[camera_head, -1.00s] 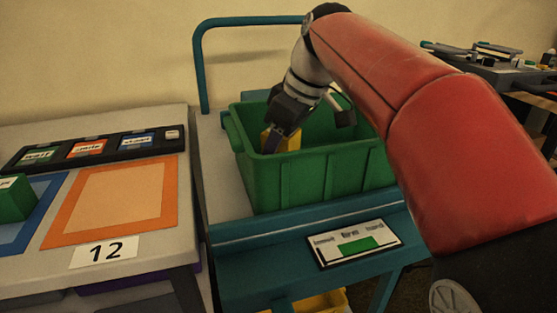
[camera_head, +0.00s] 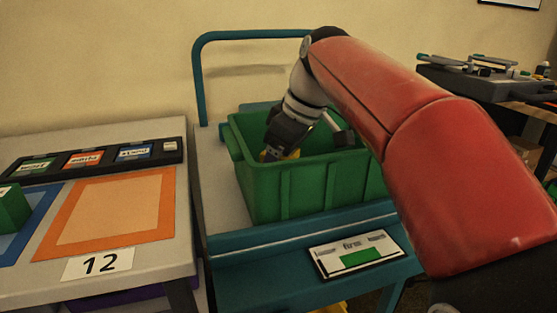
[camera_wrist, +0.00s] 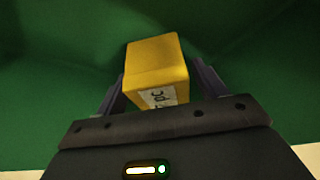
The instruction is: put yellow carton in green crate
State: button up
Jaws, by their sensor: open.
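The green crate (camera_head: 300,192) stands on the teal cart. The yellow carton (camera_wrist: 157,62) is inside the crate in the wrist view, with a white printed label facing my gripper. In the head view only a small part of the carton (camera_head: 293,154) shows behind the crate's near wall. My gripper (camera_wrist: 160,85) reaches down into the crate. Its two fingers are open, one on each side of the carton's near end, with a visible gap at least on the right. The head view shows my gripper (camera_head: 272,153) at the crate's left part. The carton's underside is hidden.
The teal cart (camera_head: 225,257) has a tall handle rail at the back and a label card (camera_head: 354,255) in front. Left is a grey table (camera_head: 140,262) with an orange-framed square (camera_head: 112,213), a green block (camera_head: 12,208) and a number 12 card. A cluttered bench stands far right.

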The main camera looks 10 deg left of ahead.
jog(key=p+v, duration=0.3)
jog(key=v, duration=0.9)
jog(key=shift+r, duration=0.1)
